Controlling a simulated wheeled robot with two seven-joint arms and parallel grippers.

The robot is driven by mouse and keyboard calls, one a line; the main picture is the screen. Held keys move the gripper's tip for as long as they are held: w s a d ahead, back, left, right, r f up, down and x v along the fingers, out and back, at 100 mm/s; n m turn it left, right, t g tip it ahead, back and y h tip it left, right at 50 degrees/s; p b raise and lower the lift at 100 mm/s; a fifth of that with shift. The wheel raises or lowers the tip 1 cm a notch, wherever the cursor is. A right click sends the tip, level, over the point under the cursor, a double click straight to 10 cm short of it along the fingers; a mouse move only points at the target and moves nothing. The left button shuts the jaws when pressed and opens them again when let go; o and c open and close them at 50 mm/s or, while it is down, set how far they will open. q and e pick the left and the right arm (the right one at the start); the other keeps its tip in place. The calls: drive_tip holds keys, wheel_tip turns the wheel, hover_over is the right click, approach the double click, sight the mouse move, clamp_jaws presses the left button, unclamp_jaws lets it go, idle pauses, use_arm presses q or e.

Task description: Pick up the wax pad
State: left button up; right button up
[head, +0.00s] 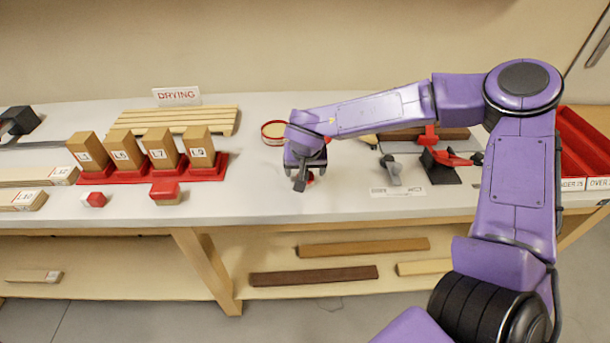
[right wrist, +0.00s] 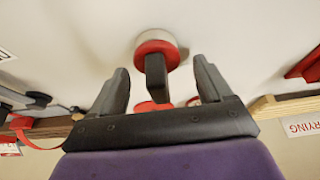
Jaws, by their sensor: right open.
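The wax pad appears to be the round pad in the right wrist view, with a pale base, a red disc (right wrist: 157,47) and a dark upright handle (right wrist: 156,78). In the head view only a bit of its red (head: 311,177) shows beside my right gripper (head: 302,184), which hides most of it. My right gripper points down over the bench and is open. In the right wrist view its two fingers (right wrist: 161,80) stand apart on either side of the dark handle, with gaps on both sides. My left gripper is not in view.
A round red tin (head: 273,131) with pale contents stands behind my gripper. A black-and-red clamp (head: 440,164) stands to the right.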

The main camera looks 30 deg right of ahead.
drive_tip(key=c, duration=1.1)
drive_tip(key=shift+r, duration=0.1)
drive_tip(key=shift+r, duration=0.25)
wheel_tip(320, 180, up, 3)
drive_tip(key=shift+f, duration=0.1)
drive_tip(key=shift+s+d+r+p, duration=0.4)
drive_tip(key=shift+s+r, duration=1.2)
drive_tip(key=shift+s, duration=0.7)
drive_tip(key=shift+s+d+r+p, duration=0.35)
drive_tip(key=shift+s+r, duration=1.25)
drive_tip(key=shift+s, duration=0.75)
drive_tip(key=shift+s+d+r+p, duration=0.3)
drive_tip(key=shift+s+d+r, duration=0.15)
drive_tip(key=shift+s+r, duration=1.5)
